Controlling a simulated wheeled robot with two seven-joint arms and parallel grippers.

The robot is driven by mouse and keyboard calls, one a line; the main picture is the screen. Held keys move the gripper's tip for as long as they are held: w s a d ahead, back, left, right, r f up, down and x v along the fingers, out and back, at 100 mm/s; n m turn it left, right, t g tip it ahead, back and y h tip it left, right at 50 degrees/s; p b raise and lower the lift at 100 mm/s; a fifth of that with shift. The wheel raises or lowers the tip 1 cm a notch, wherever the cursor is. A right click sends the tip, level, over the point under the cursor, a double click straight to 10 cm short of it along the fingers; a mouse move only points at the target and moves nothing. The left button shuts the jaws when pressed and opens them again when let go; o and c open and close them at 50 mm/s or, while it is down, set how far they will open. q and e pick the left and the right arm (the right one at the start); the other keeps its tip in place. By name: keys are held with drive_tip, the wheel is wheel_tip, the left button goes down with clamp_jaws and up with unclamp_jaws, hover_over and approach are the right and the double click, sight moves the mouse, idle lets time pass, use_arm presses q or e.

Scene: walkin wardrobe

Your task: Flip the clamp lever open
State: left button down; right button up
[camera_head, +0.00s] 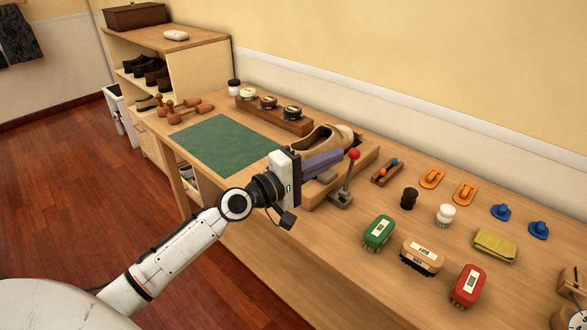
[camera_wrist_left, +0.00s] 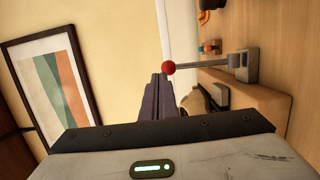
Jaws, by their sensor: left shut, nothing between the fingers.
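The clamp lever (camera_head: 347,178) is a grey rod with a red ball knob (camera_head: 354,154) on a metal base (camera_head: 341,200). It stands nearly upright, leaning slightly right, at the front right of a wooden block (camera_head: 370,158) that holds a tan shoe (camera_head: 322,138). My left gripper (camera_head: 340,155) has its purple fingers shut and empty, pointing at the lever just below the knob. In the left wrist view the fingertips (camera_wrist_left: 160,78) end right beside the red knob (camera_wrist_left: 168,68); I cannot tell whether they touch. My right gripper is out of view.
Right of the lever lie brushes (camera_head: 378,233), orange and blue pieces (camera_head: 501,212), and a folded yellow cloth (camera_head: 495,245) on the wooden bench. A green mat (camera_head: 222,143) lies to the left. A rack of tins (camera_head: 275,115) stands at the back.

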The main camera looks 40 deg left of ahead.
use_arm(q)
drive_tip(key=r+b+v, duration=0.1)
drive_tip(key=r+v, duration=0.1)
drive_tip(key=v, duration=0.9)
drive_tip(key=shift+r, duration=0.4)
drive_tip(key=s+d+f+m+g, duration=0.4)
drive_tip(key=s+d+f+m, duration=0.15)
drive_tip(key=f, duration=0.35)
drive_tip(key=s+d+f+m+g, duration=0.45)
drive_tip(key=s+d+f, duration=0.25)
drive_tip(key=f, duration=0.2)
drive_tip(key=s+a+f+m+g+y, duration=0.1)
drive_tip(key=s+f+m+g+y, duration=0.15)
drive_tip(key=s, duration=0.45)
drive_tip(key=s+a+f+m+g+y, duration=0.2)
drive_tip(key=s+f+m+y, duration=0.15)
drive_tip(key=s, duration=0.25)
drive_tip(key=w+d+f+t+h, duration=0.2)
drive_tip(key=w+d+f+t, duration=0.1)
drive_tip(key=f, duration=0.9)
drive_tip(key=shift+w+d+f+t, duration=0.2)
drive_tip(key=shift+d+t, duration=0.5)
drive_tip(key=shift+d, duration=0.5)
